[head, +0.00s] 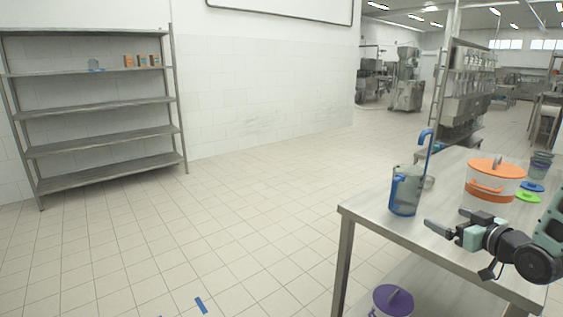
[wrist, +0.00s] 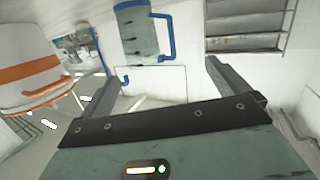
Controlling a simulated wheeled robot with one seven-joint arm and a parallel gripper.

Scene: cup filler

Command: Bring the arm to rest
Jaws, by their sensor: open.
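My gripper (head: 447,227) is open and empty above the front part of the steel table (head: 385,222) in the head view. In the wrist view my gripper (wrist: 157,82) shows its two fingers spread apart with nothing between them.
A white container with orange lid and band (head: 494,181) stands behind my gripper. Blue and green lids (head: 528,196) and stacked cups (head: 541,165) lie at the right. A purple-lidded container (head: 393,300) is below the table. A shelf (head: 100,103) stands far left.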

